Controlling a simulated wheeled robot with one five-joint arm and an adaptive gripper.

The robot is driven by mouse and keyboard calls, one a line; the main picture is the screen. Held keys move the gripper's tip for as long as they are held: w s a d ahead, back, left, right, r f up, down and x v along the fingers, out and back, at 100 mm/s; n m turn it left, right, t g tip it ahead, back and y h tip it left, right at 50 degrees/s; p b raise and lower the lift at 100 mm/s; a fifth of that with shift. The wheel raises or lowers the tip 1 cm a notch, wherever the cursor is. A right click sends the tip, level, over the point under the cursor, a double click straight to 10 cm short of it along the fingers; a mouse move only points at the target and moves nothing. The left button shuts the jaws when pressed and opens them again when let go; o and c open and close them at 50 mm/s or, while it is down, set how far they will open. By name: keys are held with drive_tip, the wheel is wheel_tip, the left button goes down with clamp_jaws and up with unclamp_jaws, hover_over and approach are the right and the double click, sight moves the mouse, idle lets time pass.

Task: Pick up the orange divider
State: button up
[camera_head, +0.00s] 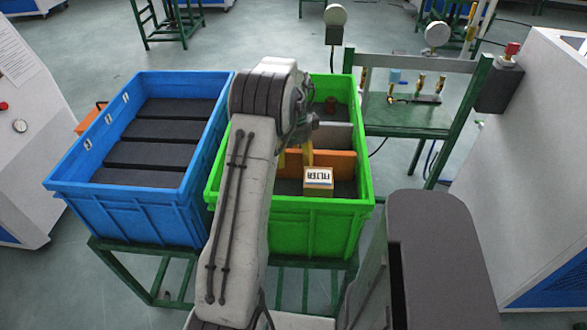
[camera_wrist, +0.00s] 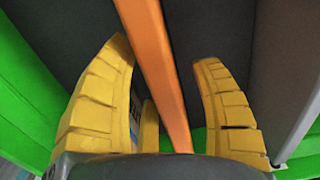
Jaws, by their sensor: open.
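The orange divider (camera_head: 334,162) stands upright across the inside of the green crate (camera_head: 290,212). In the wrist view the divider (camera_wrist: 158,70) shows as a narrow orange edge running between the fingers. My gripper (camera_wrist: 165,75) is open, with one yellow finger on each side of the divider and a gap visible on both sides. In the head view my gripper (camera_head: 294,160) reaches down into the green crate at the divider's left part, and my arm hides the crate's left side.
A box labelled FILTER (camera_head: 318,181) sits in front of the divider. A grey divider (camera_head: 334,135) stands behind it. A blue crate (camera_head: 140,214) with dark slabs stands to the left. A green bench (camera_head: 410,120) with fittings is behind on the right.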

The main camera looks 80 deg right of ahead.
sight(293, 169)
drive_tip(key=shift+w+f+p, duration=0.2)
drive_tip(key=shift+f+p, duration=0.1)
drive_tip(key=shift+f, duration=1.9)
drive_tip(key=shift+c, duration=0.3)
clamp_jaws()
